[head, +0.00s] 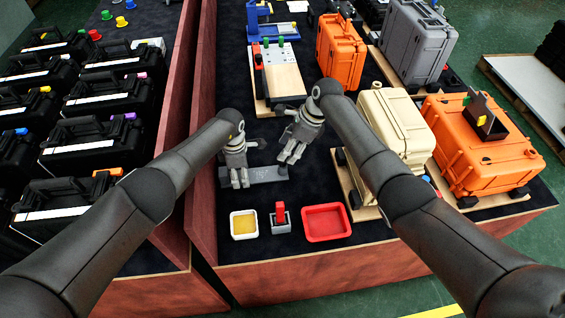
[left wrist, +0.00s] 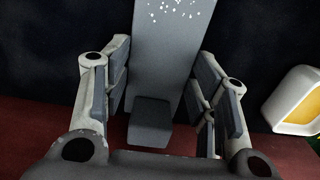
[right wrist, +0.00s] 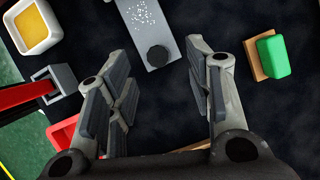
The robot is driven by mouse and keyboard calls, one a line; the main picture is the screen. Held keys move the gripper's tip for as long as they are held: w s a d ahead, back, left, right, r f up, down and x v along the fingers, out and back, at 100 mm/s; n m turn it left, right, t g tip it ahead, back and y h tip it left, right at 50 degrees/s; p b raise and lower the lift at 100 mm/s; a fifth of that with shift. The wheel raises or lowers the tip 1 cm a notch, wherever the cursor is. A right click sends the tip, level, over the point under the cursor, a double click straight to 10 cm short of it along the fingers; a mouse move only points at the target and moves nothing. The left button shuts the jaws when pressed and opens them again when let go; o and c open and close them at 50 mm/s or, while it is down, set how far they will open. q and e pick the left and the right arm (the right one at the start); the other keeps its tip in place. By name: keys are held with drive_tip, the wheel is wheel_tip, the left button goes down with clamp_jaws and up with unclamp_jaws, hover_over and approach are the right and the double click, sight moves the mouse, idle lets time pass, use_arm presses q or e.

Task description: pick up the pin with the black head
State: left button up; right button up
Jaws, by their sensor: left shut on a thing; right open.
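A grey plate (head: 265,174) with white specks lies on the dark table top. A round black head (right wrist: 158,56) stands at its right end, likely the pin's head; its shaft is hidden. My left gripper (head: 239,184) is over the plate's left end, shut on a dark block (left wrist: 150,122) there; the exact contact is hard to see. The plate also shows in the left wrist view (left wrist: 172,50). My right gripper (head: 290,158) is open and empty, above and beside the plate's right end. In the right wrist view the black head lies beyond its fingers (right wrist: 160,85).
In front lie a white tray with yellow inside (head: 244,224), a red-handled tool in a grey base (head: 281,217) and a red tray (head: 326,222). A beige case (head: 391,128) stands at right. A green block (right wrist: 272,55) is near my right gripper. A red partition (head: 203,190) borders the left.

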drive_tip(key=shift+s+x, duration=0.2)
drive_tip(key=shift+x, duration=2.2)
drive_tip(key=shift+d, duration=0.1)
drive_tip(key=c, duration=1)
wheel_tip(320, 180, up, 17)
use_arm(q)
drive_tip(key=o, duration=1.4)
